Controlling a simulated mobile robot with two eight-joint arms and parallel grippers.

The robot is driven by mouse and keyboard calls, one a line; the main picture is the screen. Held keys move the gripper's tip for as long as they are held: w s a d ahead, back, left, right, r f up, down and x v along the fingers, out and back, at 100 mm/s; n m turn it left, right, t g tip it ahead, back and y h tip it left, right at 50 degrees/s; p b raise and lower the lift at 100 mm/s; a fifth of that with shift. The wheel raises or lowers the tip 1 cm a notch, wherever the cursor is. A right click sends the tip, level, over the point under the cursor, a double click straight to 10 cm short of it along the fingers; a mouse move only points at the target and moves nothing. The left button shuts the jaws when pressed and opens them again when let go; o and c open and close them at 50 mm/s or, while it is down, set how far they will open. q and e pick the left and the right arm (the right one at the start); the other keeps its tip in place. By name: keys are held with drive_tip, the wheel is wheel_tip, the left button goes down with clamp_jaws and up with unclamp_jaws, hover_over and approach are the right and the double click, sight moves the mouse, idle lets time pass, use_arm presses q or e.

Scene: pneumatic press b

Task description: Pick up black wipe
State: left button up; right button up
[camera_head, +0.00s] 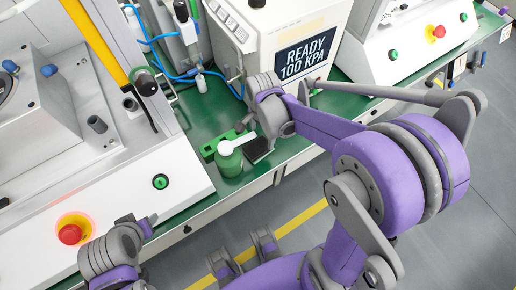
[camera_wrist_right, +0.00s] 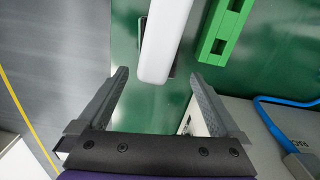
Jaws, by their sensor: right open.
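The black wipe (camera_head: 258,148) is a dark patch on the green bench, just right of a green bottle (camera_head: 229,160) with a white top. The right wrist (camera_head: 272,108) hangs over this spot in the head view and partly covers it. In the right wrist view my right gripper (camera_wrist_right: 159,76) is open and empty. A long white piece (camera_wrist_right: 165,40), apparently the bottle's top, lies ahead between the fingertips. Dark edges show beside and below it, perhaps the wipe, mostly hidden. My left wrist (camera_head: 110,252) is at the lower left; its jaw opening cannot be made out.
A green block with slots (camera_wrist_right: 226,30) lies close to the right finger's side in the wrist view. The display box reading READY 100 KPA (camera_head: 306,52) stands behind, with blue hoses. A white panel with a red button (camera_head: 70,234) is at left.

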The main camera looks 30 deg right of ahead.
sight(262, 146)
drive_tip(key=f, duration=0.5)
drive_tip(key=shift+s+f+b, duration=0.2)
drive_tip(key=shift+f+b, duration=0.15)
drive_tip(key=shift+a, duration=0.1)
drive_tip(key=shift+c, duration=0.2)
drive_tip(key=c, duration=1.1)
drive_tip(key=shift+r, duration=0.1)
drive_tip(key=shift+s+r, duration=0.2)
drive_tip(key=shift+r, duration=0.1)
wheel_tip(262, 146, up, 7)
drive_tip(key=shift+f+p, duration=0.1)
drive_tip(key=shift+p, duration=0.5)
drive_tip(key=s, duration=0.6)
drive_tip(key=s+d, duration=0.1)
drive_tip(key=s, duration=0.6)
drive_tip(key=s+p, duration=0.1)
drive_tip(key=s, duration=0.5)
drive_tip(key=shift+s+d+f, duration=0.25)
drive_tip(key=shift+s+d, duration=0.05)
